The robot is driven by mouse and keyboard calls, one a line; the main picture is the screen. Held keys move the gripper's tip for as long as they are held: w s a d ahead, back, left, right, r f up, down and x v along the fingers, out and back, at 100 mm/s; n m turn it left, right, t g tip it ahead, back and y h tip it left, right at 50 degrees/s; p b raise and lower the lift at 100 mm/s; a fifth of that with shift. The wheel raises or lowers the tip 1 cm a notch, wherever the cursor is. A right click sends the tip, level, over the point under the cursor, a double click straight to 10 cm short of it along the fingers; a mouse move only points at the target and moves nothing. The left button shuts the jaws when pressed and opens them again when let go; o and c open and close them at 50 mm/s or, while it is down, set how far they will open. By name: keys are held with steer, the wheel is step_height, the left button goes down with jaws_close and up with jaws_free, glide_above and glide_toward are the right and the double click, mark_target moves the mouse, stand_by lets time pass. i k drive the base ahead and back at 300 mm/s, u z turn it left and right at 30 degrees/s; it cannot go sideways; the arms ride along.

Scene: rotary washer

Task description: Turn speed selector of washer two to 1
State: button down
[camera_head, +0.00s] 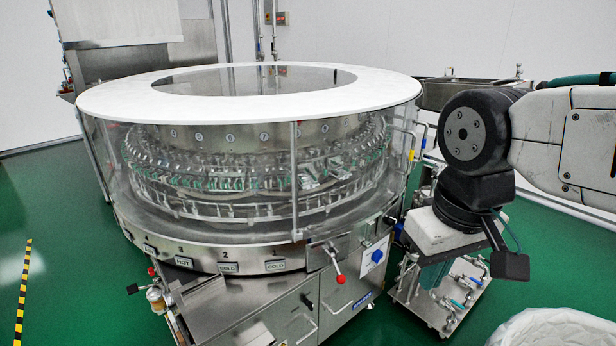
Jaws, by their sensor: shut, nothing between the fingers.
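The washer (250,88) is a large round machine with a white ring top and clear walls. A blue knob (377,256) sits on a white plate on its steel front, at the right; it looks like a selector, but its markings are too small to read. I cannot tell whether this is washer two. My gripper (433,276) hangs at the right of the knob, apart from it, pointing down. Its fingers are shut and empty, and partly blend with the cart behind.
A red-tipped lever (340,279) sticks out left of the knob. A steel chute (205,305) juts forward at the front left. A low cart with pipes and valves (455,300) stands below my gripper. A white-lined bin (555,330) is at the bottom right. Green floor is clear at the left.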

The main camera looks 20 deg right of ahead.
mark_target(391, 221)
steer(key=z, duration=0.75)
